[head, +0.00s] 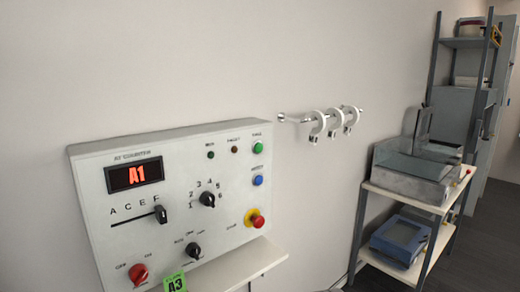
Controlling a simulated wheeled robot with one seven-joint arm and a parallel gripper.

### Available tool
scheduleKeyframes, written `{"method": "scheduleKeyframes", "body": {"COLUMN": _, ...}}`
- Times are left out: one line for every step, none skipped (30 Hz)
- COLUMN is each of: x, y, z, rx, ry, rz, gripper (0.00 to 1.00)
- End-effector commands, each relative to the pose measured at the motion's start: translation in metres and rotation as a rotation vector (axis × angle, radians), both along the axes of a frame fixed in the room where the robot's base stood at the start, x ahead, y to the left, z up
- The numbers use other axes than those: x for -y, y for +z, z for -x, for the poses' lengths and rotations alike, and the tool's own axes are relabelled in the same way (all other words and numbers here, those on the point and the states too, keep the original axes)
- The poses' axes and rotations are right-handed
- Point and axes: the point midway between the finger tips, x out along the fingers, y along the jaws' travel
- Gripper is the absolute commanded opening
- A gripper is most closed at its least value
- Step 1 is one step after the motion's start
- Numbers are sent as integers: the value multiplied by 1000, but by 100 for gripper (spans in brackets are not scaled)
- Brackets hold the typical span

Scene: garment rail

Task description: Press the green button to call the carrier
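A white control panel (185,190) stands against the wall at the left of the head view. The green button (258,148) is at its upper right, above a blue button (257,180). A red-on-black display (135,175) reads "A1". A slider (160,214) sits below it, with two black knobs (207,199) and a red knob (138,273). A red mushroom button (258,221) on a yellow ring is at the lower right. My gripper is not in view.
A short wall rail (296,118) carries several white hooks or rings. A green tag (174,283) reading "A3" is at the panel's bottom edge. A ledge (240,265) juts out below. A shelf cart (425,200) with a clear-sided box (415,165) and a blue device (400,238) stands at the right.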

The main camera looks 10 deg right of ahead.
Motion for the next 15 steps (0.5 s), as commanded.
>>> {"method": "scheduleKeyframes", "body": {"x": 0, "y": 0, "z": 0, "rx": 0, "ry": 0, "rz": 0, "gripper": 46}}
{"method": "scheduleKeyframes", "body": {"x": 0, "y": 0, "z": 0, "rx": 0, "ry": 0, "rz": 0, "gripper": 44}}
{"method": "scheduleKeyframes", "body": {"x": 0, "y": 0, "z": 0, "rx": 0, "ry": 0, "rz": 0, "gripper": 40}}
{"method": "scheduleKeyframes", "body": {"x": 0, "y": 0, "z": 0, "rx": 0, "ry": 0, "rz": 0, "gripper": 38}}
{"method": "scheduleKeyframes", "body": {"x": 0, "y": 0, "z": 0, "rx": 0, "ry": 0, "rz": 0, "gripper": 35}}
{"method": "scheduleKeyframes", "body": {"x": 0, "y": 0, "z": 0, "rx": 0, "ry": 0, "rz": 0, "gripper": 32}}
{"method": "scheduleKeyframes", "body": {"x": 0, "y": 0, "z": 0, "rx": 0, "ry": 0, "rz": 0, "gripper": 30}}
{"method": "scheduleKeyframes", "body": {"x": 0, "y": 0, "z": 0, "rx": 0, "ry": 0, "rz": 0, "gripper": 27}}
{"method": "scheduleKeyframes", "body": {"x": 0, "y": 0, "z": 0, "rx": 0, "ry": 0, "rz": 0, "gripper": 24}}
{"method": "scheduleKeyframes", "body": {"x": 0, "y": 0, "z": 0, "rx": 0, "ry": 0, "rz": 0, "gripper": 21}}
{"method": "scheduleKeyframes", "body": {"x": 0, "y": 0, "z": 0, "rx": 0, "ry": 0, "rz": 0, "gripper": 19}}
{"method": "scheduleKeyframes", "body": {"x": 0, "y": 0, "z": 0, "rx": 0, "ry": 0, "rz": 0, "gripper": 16}}
{"method": "scheduleKeyframes", "body": {"x": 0, "y": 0, "z": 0, "rx": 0, "ry": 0, "rz": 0, "gripper": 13}}
{"method": "scheduleKeyframes", "body": {"x": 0, "y": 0, "z": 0, "rx": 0, "ry": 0, "rz": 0, "gripper": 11}}
{"method": "scheduleKeyframes", "body": {"x": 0, "y": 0, "z": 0, "rx": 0, "ry": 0, "rz": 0, "gripper": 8}}
